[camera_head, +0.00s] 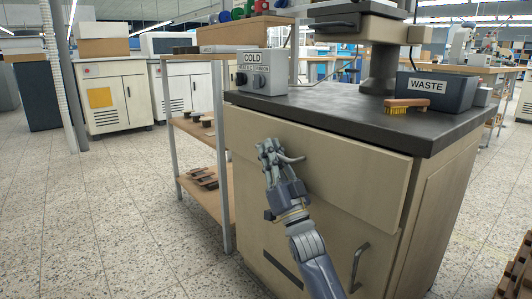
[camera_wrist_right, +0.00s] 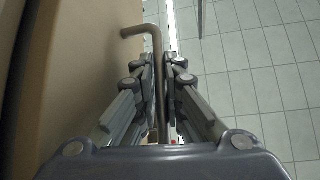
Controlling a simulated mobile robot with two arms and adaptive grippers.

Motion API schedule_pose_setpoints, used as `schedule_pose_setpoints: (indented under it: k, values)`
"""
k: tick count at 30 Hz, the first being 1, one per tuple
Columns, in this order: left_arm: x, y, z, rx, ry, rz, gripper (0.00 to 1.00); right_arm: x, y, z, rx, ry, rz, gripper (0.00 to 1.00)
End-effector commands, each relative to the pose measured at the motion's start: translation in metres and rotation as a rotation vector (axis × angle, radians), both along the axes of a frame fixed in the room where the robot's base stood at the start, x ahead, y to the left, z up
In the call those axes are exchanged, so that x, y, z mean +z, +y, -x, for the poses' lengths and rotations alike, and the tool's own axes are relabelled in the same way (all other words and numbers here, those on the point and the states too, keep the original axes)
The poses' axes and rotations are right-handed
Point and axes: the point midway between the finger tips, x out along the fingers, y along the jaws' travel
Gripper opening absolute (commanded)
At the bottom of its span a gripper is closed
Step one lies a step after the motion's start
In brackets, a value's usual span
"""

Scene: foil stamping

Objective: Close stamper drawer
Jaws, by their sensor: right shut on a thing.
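The stamper drawer (camera_head: 345,168) is a wide beige front just under the dark worktop. Its front seems to stand slightly proud of the cabinet; how far it is out is hard to tell. Its curved metal handle (camera_head: 293,159) also shows in the right wrist view (camera_wrist_right: 138,31) as a bent bar beside the beige front. My right gripper (camera_head: 272,156) is at the handle. In the right wrist view its fingers (camera_wrist_right: 165,85) are shut on the bar, one on each side. My left gripper is in neither view.
The dark worktop (camera_head: 330,112) carries a COLD control box (camera_head: 263,73), a WASTE bin (camera_head: 437,91) and a brush (camera_head: 407,104). Below the drawer is a cupboard with a vertical handle (camera_head: 358,268). An open shelf (camera_head: 205,134) stands left. Tiled floor (camera_head: 120,210) at left is free.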

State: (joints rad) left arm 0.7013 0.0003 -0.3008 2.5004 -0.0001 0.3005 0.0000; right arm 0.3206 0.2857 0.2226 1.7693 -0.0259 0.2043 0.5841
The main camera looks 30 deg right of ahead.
Motion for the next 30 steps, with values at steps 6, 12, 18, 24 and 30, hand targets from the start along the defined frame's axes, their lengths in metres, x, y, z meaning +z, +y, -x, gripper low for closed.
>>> schedule_pose_setpoints:
  k: [6, 12, 18, 24, 30]
  values:
    - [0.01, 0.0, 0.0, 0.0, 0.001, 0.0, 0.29, 0.0, -0.027, -0.002, -0.004, 0.004, -0.001, 0.0]
    - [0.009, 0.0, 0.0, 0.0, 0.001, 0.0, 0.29, 0.0, -0.03, -0.002, -0.005, 0.002, -0.004, 0.0]
    - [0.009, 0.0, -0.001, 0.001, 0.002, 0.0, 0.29, 0.0, -0.031, -0.002, -0.007, 0.003, -0.005, 0.18]
    - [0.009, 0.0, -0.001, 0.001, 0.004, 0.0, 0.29, 0.0, -0.03, -0.001, -0.005, 0.001, -0.003, 0.18]
    - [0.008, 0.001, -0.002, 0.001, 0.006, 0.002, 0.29, -0.009, -0.028, 0.006, -0.004, 0.003, -0.003, 0.18]
